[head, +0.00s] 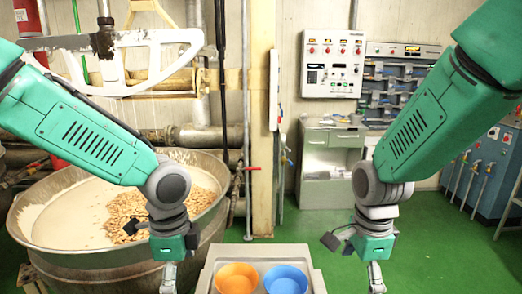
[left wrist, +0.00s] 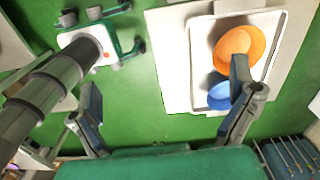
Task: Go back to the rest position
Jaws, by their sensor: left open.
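My left gripper (head: 168,278) hangs pointing down at the lower left of the head view, left of a light grey tray. In the left wrist view its two fingers (left wrist: 165,115) are spread wide with nothing between them. My right gripper (head: 376,278) hangs pointing down at the lower right of the head view, right of the tray; its fingers are too small to judge. Both grippers are apart from the orange bowl (head: 236,279) and the blue bowl (head: 286,280), which sit side by side in the tray. The left wrist view also shows the orange bowl (left wrist: 239,52) and the blue bowl (left wrist: 219,95).
The tray (head: 258,250) stands at the bottom centre. A large kettle (head: 60,255) with nuts and a pale mass is at the left. A post (head: 262,120) rises behind the tray. Grey cabinets (head: 330,165) stand at the back. Green floor (head: 440,240) is clear at right.

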